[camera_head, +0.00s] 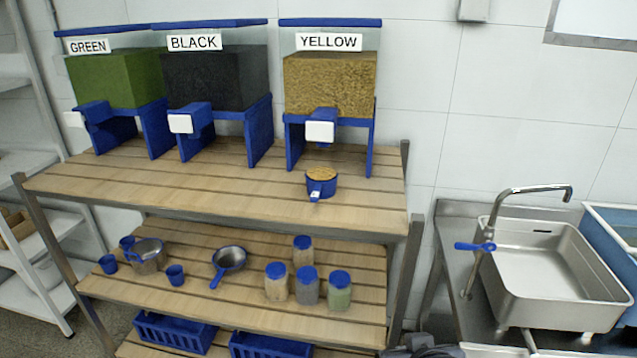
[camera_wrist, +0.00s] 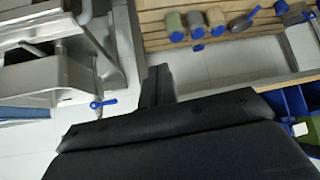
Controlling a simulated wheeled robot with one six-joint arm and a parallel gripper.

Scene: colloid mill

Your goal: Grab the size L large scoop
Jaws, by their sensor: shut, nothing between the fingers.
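A blue scoop-like cup with a short handle (camera_head: 320,184), full of yellow grain, stands on the upper shelf in front of the YELLOW dispenser. A dark metal scoop with a blue handle (camera_head: 229,260) lies on the lower shelf; it also shows in the wrist view (camera_wrist: 243,21). A larger metal vessel with blue parts (camera_head: 148,257) stands left of it, beside small blue cups (camera_head: 175,275). No size letter is readable on any of them. My gripper (camera_wrist: 156,84) is shut and empty, apart from all of these, seen against the floor between sink and shelf.
Dispensers GREEN (camera_head: 115,80), BLACK (camera_head: 215,80) and YELLOW (camera_head: 330,85) stand on the upper shelf (camera_head: 200,190). Several lidded jars (camera_head: 307,287) stand right of the metal scoop. Blue crates (camera_head: 175,332) sit below. A metal sink (camera_head: 550,270) is at right.

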